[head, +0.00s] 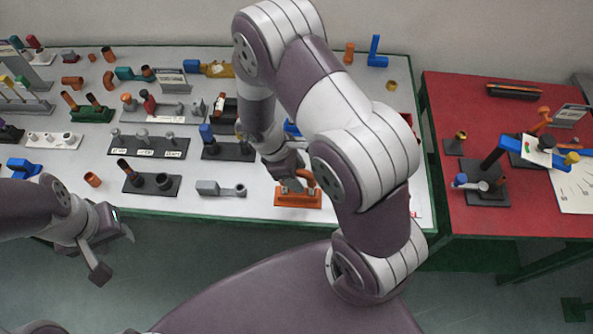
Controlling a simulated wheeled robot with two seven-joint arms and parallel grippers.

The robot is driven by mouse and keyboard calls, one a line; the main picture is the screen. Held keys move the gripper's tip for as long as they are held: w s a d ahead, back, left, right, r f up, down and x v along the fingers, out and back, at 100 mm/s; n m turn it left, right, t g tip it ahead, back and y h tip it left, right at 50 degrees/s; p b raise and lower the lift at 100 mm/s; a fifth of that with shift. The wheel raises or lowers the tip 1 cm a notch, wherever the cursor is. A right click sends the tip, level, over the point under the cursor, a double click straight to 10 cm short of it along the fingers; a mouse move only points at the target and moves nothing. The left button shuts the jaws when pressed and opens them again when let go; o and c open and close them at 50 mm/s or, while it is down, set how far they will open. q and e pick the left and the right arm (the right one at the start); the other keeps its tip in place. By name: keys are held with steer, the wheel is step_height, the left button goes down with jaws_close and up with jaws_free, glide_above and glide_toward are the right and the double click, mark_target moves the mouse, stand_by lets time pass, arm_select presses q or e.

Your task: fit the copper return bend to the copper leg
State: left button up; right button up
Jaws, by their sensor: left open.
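A curved copper piece (308,179), which looks like the return bend, shows at an orange block (298,201) near the front edge of the white table. My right gripper (291,184) is low over this block, right beside the copper curve. Its fingers are small and partly hidden, so I cannot tell whether they grip the bend. The copper leg cannot be made out clearly; the gripper covers part of the block. My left gripper (115,248) is open and empty, in front of the table's front edge at the left.
The white table (260,207) holds many fittings on stands, including a grey block (221,188) left of the orange block and a dark stand (152,183). A red table (465,213) with a blue-armed fixture (492,158) stands at the right. The floor in front is clear.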

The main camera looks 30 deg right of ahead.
steer(key=v, duration=1.2)
steer(key=shift+r+b, duration=0.4)
steer(key=shift+w, duration=0.1)
steer(key=s+d+r+m+t+y, duration=0.1)
steer(key=s+r+m+t+y, duration=0.1)
steer(key=s+m, duration=0.4)
steer(key=m+t+y, duration=0.1)
steer(key=m+y, duration=0.1)
steer(key=m, duration=0.3)
steer(key=shift+s+d+m+t, duration=0.3)
steer(key=shift+s+d+t, duration=0.05)
steer(key=shift+t, duration=0.05)
steer(key=shift+s+r, duration=0.1)
steer(key=shift+r, duration=0.05)
